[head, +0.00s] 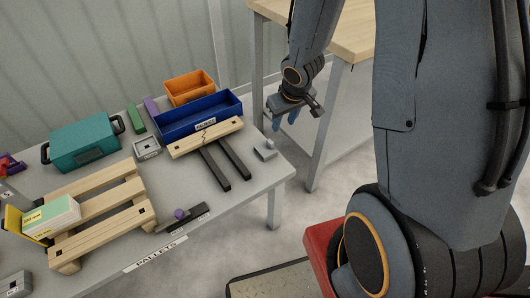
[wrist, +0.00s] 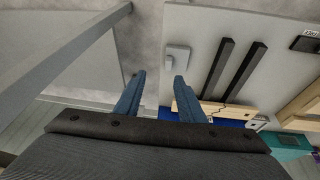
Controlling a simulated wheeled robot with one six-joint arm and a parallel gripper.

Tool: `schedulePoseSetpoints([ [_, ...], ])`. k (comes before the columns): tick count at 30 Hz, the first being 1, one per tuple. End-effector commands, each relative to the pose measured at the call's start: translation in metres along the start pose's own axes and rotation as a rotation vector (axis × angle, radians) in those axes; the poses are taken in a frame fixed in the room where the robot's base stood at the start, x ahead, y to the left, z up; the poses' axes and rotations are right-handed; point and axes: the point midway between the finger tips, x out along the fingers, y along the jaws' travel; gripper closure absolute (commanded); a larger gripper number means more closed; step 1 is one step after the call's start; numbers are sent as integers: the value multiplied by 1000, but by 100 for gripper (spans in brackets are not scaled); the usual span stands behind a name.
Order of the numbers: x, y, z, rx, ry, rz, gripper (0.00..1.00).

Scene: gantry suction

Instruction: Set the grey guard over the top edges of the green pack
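The green pack (head: 62,207), a pale green and white stack with a yellow label, lies on a wooden pallet at the left of the table. A small light-grey piece with a raised tab (head: 265,152) lies near the table's right edge; it may be the grey guard, but I cannot be sure. It also shows in the wrist view (wrist: 176,58), just beyond my fingertips. My gripper (head: 285,118) hangs off the table's right side, with its blue fingers apart. Nothing shows between the fingers in the wrist view (wrist: 159,80).
A yellow upright piece (head: 12,222) stands at the pack's left. A dark bar with a purple knob (head: 182,217) lies in front.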

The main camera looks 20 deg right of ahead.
Motion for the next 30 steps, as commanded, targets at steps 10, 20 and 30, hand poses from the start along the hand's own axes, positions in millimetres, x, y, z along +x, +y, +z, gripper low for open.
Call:
schedulePoseSetpoints([
  [10,67,-18,-11,-62,65,-107,64],
  [20,99,-20,-9,-63,65,-107,64],
  [30,138,-22,-8,-64,65,-107,64],
])
